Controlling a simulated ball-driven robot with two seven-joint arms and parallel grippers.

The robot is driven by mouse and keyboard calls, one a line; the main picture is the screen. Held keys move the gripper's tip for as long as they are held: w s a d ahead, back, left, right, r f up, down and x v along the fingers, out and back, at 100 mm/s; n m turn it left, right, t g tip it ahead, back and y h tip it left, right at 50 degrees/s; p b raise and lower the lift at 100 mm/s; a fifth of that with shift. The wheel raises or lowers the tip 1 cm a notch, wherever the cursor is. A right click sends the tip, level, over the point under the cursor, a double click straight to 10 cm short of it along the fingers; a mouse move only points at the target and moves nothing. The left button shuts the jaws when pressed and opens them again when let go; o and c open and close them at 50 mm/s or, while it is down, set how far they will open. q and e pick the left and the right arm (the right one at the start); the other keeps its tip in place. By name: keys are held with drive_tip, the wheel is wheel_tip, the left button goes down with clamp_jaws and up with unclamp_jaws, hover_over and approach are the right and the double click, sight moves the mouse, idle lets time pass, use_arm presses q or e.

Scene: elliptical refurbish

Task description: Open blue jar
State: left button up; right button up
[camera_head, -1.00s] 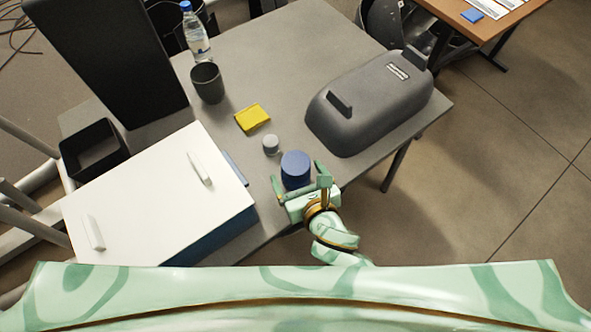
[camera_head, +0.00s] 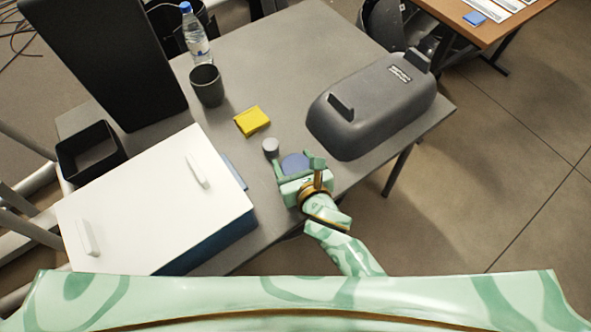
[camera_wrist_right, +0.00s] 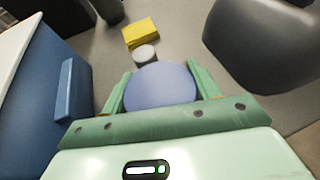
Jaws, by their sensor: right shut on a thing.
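The blue jar (camera_head: 294,163) stands near the front edge of the grey table, with its round blue top showing. My right gripper (camera_head: 296,161) is around the jar, with one finger on each side, and is shut on it. In the right wrist view the jar's blue top (camera_wrist_right: 160,88) sits between the two green fingers (camera_wrist_right: 160,90). The gripper body hides the jar's near side. I cannot tell lid from body here. My left gripper is not in view.
A small grey cylinder (camera_head: 271,146) stands just behind the jar. A yellow block (camera_head: 252,121) lies farther back. A white-topped blue box (camera_head: 150,205) is at left, and a large dark grey case (camera_head: 370,107) at right. A dark cup (camera_head: 207,85) and bottle (camera_head: 196,37) stand behind.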

drive_tip(key=shift+r+p, duration=0.6)
wheel_tip(320, 180, up, 2)
drive_tip(key=p, duration=0.2)
drive_tip(key=shift+w+r+p, duration=0.1)
drive_tip(key=shift+r+p, duration=0.15)
drive_tip(key=shift+p, duration=0.15)
drive_tip(key=s+r+p, duration=0.1)
drive_tip(key=r+p, duration=0.1)
drive_tip(key=s+r+p, duration=0.3)
drive_tip(key=r+p, duration=0.1)
drive_tip(key=p, duration=0.1)
drive_tip(key=shift+s, duration=0.3)
drive_tip(key=s+r+p, duration=0.2)
drive_tip(key=s+r, duration=0.1)
drive_tip(key=s, duration=0.6)
drive_tip(key=shift+s+r, duration=0.15)
drive_tip(key=shift+s, duration=0.2)
drive_tip(key=o, duration=0.7)
drive_tip(key=shift+c, duration=0.2)
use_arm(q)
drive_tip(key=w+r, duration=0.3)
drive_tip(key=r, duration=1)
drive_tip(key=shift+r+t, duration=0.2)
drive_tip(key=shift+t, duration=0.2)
use_arm(e)
drive_tip(key=c, duration=0.8)
drive_tip(key=shift+w+d, duration=0.1)
drive_tip(key=shift+c, duration=0.2)
